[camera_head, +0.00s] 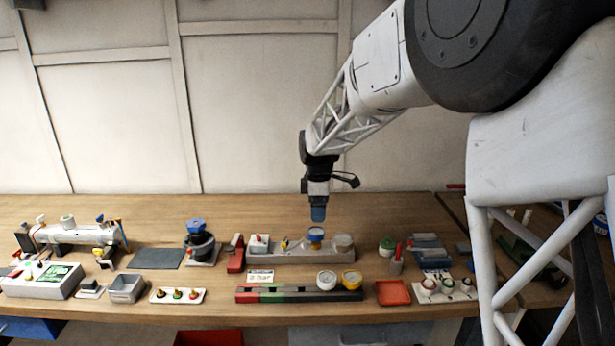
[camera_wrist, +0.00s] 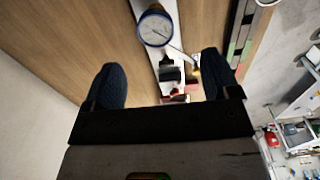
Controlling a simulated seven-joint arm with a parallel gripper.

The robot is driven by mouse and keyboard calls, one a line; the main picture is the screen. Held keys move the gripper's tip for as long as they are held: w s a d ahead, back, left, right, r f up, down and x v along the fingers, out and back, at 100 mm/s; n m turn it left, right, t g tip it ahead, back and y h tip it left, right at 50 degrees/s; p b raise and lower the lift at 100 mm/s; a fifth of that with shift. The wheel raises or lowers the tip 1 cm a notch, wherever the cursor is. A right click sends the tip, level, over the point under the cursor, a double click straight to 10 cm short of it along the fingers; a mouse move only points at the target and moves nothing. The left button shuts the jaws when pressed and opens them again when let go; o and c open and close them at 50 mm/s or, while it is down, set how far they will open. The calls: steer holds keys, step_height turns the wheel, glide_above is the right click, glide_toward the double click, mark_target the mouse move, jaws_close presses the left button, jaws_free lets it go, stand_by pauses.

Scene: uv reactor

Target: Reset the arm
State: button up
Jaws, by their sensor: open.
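My gripper (camera_head: 318,214) points straight down over the middle of the wooden bench, just above a blue-rimmed gauge (camera_head: 315,235). A gap between the two is hard to judge in this view. In the wrist view my gripper (camera_wrist: 162,80) has its two dark blue fingers spread apart with nothing between them. The gauge (camera_wrist: 155,28), with a white dial, lies beyond the fingertips. It stands on a long grey base (camera_head: 290,254). My arm comes in from the upper right.
On the bench (camera_head: 240,210), a black pot with a blue knob (camera_head: 197,235), a grey tray (camera_head: 126,289), a red tray (camera_head: 393,293) and a striped red-green bar (camera_head: 285,293) stand around. A white device (camera_head: 78,235) is at left. The back strip of bench is clear.

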steer(key=s+d+r+m, duration=0.3)
steer(key=s, duration=0.4)
steer(key=s+d+r+m+t, duration=0.1)
steer(key=s+d+r+m, duration=0.2)
steer(key=s, duration=0.5)
steer(key=s+d+r+m, duration=0.3)
steer(key=s, duration=0.4)
steer(key=s+d+f+m, duration=0.1)
steer(key=s+m, duration=0.2)
steer(key=s, duration=0.4)
steer(key=s+d+f+m+t, duration=0.1)
steer(key=s+d+m, duration=0.1)
steer(key=s, duration=0.6)
steer(key=s+d+f+m, duration=0.1)
steer(key=s+m, duration=0.3)
steer(key=s, duration=0.4)
steer(key=shift+s+d+f+t, duration=0.15)
steer(key=shift+d+f+t, duration=0.15)
steer(key=shift+f, duration=0.05)
